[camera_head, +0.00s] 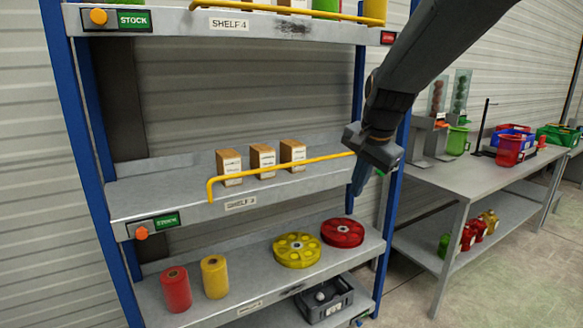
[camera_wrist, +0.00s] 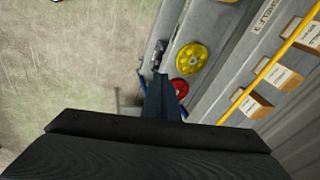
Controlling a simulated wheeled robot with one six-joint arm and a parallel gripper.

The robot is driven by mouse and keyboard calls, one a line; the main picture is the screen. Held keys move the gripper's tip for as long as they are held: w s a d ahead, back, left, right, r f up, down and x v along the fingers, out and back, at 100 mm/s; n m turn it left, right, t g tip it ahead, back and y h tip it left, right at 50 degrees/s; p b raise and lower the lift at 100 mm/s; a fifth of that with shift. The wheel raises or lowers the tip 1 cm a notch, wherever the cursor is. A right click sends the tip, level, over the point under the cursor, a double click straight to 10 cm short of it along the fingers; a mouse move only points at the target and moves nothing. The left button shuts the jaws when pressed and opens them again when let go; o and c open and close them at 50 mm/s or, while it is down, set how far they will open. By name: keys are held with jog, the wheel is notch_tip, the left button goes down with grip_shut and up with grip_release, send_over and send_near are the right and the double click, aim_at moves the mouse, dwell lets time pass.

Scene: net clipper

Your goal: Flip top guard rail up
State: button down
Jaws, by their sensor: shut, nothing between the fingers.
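The top guard rail (camera_head: 285,10) is a yellow bar along the front of the shelf labelled SHELF 4, at the upper edge of the head view. Whether it is fully up or down is hard to tell, since the view cuts off what is above. A second yellow guard rail (camera_head: 270,168) runs in front of the boxes on the middle shelf; a yellow rail also shows in the wrist view (camera_wrist: 268,72). My gripper (camera_head: 357,190) is shut and empty, pointing down by the right end of the middle shelf, well below the top rail. Its fingers show in the wrist view (camera_wrist: 160,95).
Three brown boxes (camera_head: 262,161) stand on the middle shelf. The lower shelf holds a yellow wheel (camera_head: 297,251), a red wheel (camera_head: 342,233) and two rolls. A blue rack post (camera_head: 80,150) stands left. A grey table (camera_head: 470,180) stands right.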

jog(key=s+d+f+n+g+b, duration=0.1)
jog(key=s+f+n, duration=0.4)
jog(key=s+f, duration=0.7)
jog(key=shift+s+d+f+n+g+h+b, duration=0.3)
jog(key=shift+s+d+f+n+g+b, duration=0.15)
jog(key=shift+d+f, duration=0.3)
jog(key=c, duration=2.3)
grip_release()
jog(key=s+f+n, duration=0.1)
jog(key=s+f, duration=0.1)
jog(key=s, duration=0.1)
jog(key=s+f+n, duration=0.1)
jog(key=s+f, duration=0.1)
jog(key=s, duration=0.1)
jog(key=s+f+n+g+b, duration=0.1)
jog(key=s+f+n, duration=0.1)
jog(key=s, duration=0.1)
jog(key=shift+s+d+f, duration=0.15)
jog(key=shift+d+f, duration=0.2)
jog(key=o, duration=0.5)
jog(key=shift+s+f, duration=0.1)
jog(key=shift+s, duration=0.1)
jog(key=shift+o, duration=0.2)
jog(key=shift+d, duration=0.1)
